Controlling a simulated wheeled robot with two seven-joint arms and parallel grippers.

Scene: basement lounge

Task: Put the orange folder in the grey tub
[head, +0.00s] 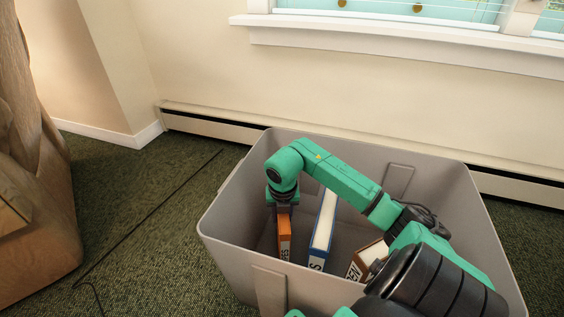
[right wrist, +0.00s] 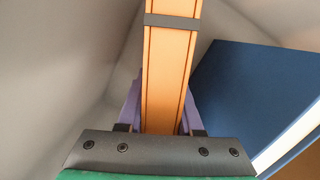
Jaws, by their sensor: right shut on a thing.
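The grey tub (head: 232,261) stands on the carpet in the lower middle of the head view. My right arm reaches over its rim and my right gripper (head: 281,205) points down inside it. The gripper is shut on the orange folder (head: 284,240), which is upright inside the tub near its left part. In the right wrist view the orange folder (right wrist: 168,70) runs up between the purple fingers, with a grey band across it. Whether its lower edge touches the tub floor is hidden. My left gripper is not in view.
A blue folder (head: 322,228) stands in the tub right of the orange one; it also shows in the right wrist view (right wrist: 250,95). A brown folder (head: 367,259) leans farther right. A baseboard heater (head: 215,127) runs behind the tub. Brown furniture (head: 35,190) stands at left.

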